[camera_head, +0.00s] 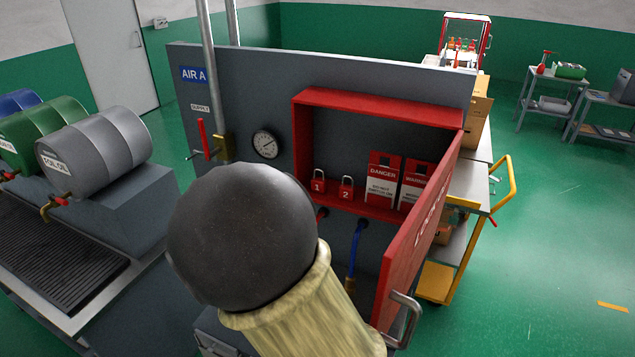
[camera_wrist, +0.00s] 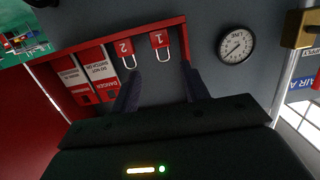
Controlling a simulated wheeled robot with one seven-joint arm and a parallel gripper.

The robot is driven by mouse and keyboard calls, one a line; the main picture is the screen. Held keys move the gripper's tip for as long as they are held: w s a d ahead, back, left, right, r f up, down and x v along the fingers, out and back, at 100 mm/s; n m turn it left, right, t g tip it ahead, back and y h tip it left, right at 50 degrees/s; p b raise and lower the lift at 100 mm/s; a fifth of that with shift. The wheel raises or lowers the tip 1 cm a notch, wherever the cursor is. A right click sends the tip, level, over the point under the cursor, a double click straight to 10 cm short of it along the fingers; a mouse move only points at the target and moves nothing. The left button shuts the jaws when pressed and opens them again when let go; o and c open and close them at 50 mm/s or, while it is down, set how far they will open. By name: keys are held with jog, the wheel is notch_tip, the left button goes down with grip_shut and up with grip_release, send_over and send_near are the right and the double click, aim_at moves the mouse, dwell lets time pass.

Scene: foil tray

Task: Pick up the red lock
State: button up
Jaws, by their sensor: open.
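Two red locks with metal shackles stand upright on the floor of an open red cabinet (camera_head: 375,100). The lock marked 1 (camera_head: 318,187) is on the left and the lock marked 2 (camera_head: 346,194) is just right of it. In the wrist view, which is upside down, lock 1 (camera_wrist: 159,39) and lock 2 (camera_wrist: 124,48) show near the top. My gripper (camera_wrist: 160,72) is open there, its two dark fingers apart and pointing toward the cabinet. Lock 1 lies between the finger directions, apart from them; lock 2 is nearer the left finger. In the head view my arm hides the gripper.
Danger and warning tags (camera_head: 382,180) stand right of the locks. The open red door (camera_head: 420,235) juts forward on the right. A gauge (camera_head: 265,144), a red-handled valve (camera_head: 203,138) and a pipe are on the panel at left. A yellow-handled cart (camera_head: 502,190) stands beyond the panel.

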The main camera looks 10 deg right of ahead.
jog(key=p+x, duration=0.2)
jog(key=x, duration=0.7)
jog(key=shift+p, duration=0.3)
jog(key=p+x, duration=0.3)
jog(key=x, duration=0.1)
jog(key=shift+w+d, duration=0.1)
jog(key=shift+w, duration=0.15)
jog(key=shift+w+d+f, duration=0.2)
jog(key=shift+w, duration=0.1)
jog(key=c, duration=0.8)
